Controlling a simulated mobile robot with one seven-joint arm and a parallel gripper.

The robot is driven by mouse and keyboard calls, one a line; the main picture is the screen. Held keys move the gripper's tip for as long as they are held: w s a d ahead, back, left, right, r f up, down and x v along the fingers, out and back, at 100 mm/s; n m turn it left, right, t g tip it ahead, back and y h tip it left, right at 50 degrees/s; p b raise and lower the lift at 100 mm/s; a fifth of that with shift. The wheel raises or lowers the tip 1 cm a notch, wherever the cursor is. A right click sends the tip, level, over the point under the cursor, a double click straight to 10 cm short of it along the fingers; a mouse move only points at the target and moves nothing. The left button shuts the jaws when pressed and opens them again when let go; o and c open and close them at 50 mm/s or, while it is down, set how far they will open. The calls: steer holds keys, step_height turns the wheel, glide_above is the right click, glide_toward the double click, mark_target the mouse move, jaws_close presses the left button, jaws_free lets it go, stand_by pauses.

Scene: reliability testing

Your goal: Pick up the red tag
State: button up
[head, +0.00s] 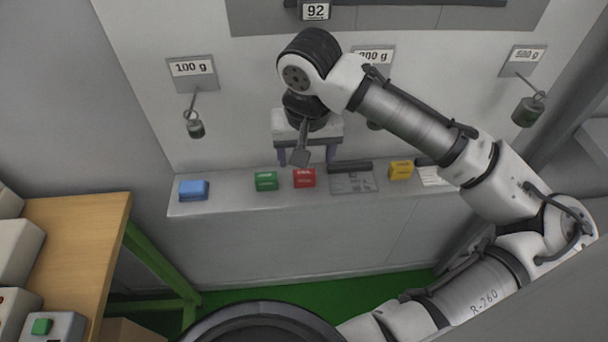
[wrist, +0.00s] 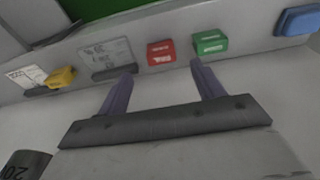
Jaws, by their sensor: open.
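The red tag (head: 304,178) is a small red block with pale lettering on the grey ledge, between the green tag and a grey plate. In the wrist view the red tag (wrist: 160,52) lies beyond the fingertips, between their lines and nearer the left one. My gripper (head: 300,156) is above the ledge, over the green and red tags, with its two purple fingers apart. In the wrist view my gripper (wrist: 163,66) is open with nothing between the fingers. It does not appear to touch the red tag.
On the ledge (head: 230,203) are a blue tag (head: 193,190), the green tag (head: 266,181), the grey plate (head: 353,182) and a yellow tag (head: 401,170). Weights hang on the wall above, including one (head: 195,128) under the 100 g sign. A wooden table (head: 75,235) stands at left.

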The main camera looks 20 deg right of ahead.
mark_target(304, 173)
steer(key=shift+w+f+p, duration=0.1)
steer(key=shift+w+f, duration=0.05)
steer(key=shift+f, duration=0.9)
steer(key=shift+w+f+p, duration=0.1)
steer(key=shift+w+f, duration=0.1)
steer(key=shift+f, duration=0.85)
steer(key=shift+w+f+p, duration=0.1)
steer(key=shift+w+f, duration=0.05)
steer(key=shift+f, duration=0.9)
steer(key=c, duration=1)
steer(key=shift+c, duration=0.3)
steer(key=shift+r, duration=0.15)
